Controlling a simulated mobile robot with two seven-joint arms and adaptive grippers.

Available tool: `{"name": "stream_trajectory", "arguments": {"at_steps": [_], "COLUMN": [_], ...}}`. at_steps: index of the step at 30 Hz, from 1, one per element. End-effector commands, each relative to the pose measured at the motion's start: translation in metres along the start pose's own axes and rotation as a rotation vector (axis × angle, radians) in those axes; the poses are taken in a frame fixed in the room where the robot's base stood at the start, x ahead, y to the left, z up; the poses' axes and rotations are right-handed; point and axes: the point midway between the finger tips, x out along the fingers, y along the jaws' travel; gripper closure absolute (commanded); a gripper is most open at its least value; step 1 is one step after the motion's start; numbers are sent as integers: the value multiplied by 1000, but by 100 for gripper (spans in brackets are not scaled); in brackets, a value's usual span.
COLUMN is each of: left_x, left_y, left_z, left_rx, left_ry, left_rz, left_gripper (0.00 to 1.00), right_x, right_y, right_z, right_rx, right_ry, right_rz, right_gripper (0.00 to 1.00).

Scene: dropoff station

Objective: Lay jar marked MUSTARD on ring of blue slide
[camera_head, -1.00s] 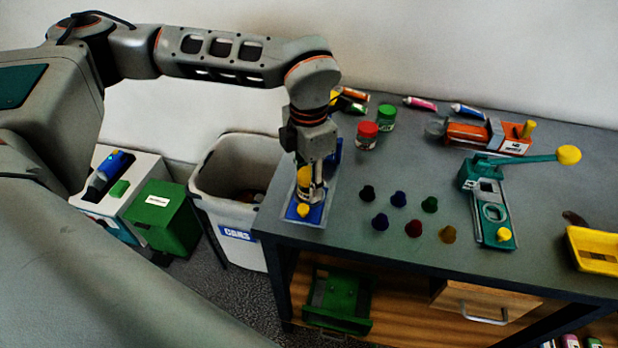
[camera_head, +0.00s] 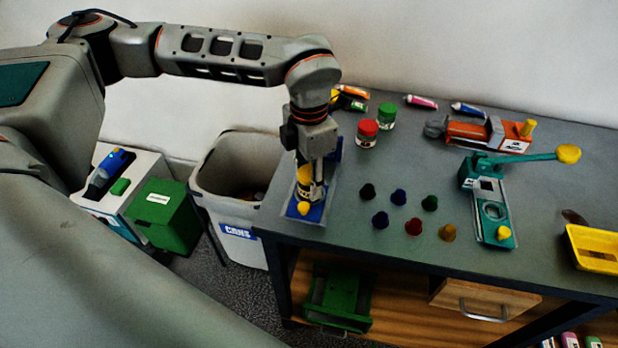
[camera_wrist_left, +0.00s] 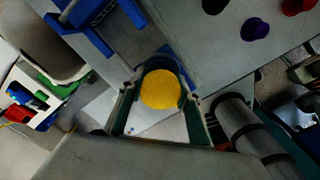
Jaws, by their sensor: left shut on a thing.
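The mustard jar (camera_head: 305,181) is a small jar with a yellow lid, which shows from above in the left wrist view (camera_wrist_left: 161,89). My left gripper (camera_head: 312,184) points down and is shut around the jar, at the front left of the table. The jar is over or on the blue slide (camera_head: 316,213), which has a yellow knob at its front end. The ring of the slide is hidden by the jar and gripper, so I cannot tell whether the jar touches it. No right gripper shows.
Red-lidded (camera_head: 367,133) and green-lidded (camera_head: 387,116) jars stand behind to the right. Several small coloured cones, including a dark red one (camera_head: 413,227), stand right of the slide. A teal lever press (camera_head: 490,205) is farther right. A grey bin (camera_head: 238,172) stands left of the table.

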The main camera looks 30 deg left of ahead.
Motion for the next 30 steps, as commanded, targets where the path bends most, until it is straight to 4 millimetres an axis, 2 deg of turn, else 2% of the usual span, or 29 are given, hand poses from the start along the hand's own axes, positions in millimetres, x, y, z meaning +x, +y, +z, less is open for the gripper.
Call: {"name": "stream_trajectory", "arguments": {"at_steps": [5,6,8,20,30], "left_x": [0,0,0,-2,-26], "left_y": [0,0,0,0,0], "left_z": [0,0,0,0,0], "left_rx": [0,0,0,0,1], "left_ry": [-1,-1,-1,-1,-2], "left_rz": [0,0,0,0,1], "left_gripper": [89,62,47,47,47], "right_x": [0,0,0,-1,-9], "right_y": [0,0,0,0,4], "right_z": [0,0,0,-2,-19], "right_rx": [0,0,0,0,-2], "right_ry": [1,1,1,2,11], "right_rz": [0,0,0,0,3], "right_gripper": [60,60,60,60,60]}}
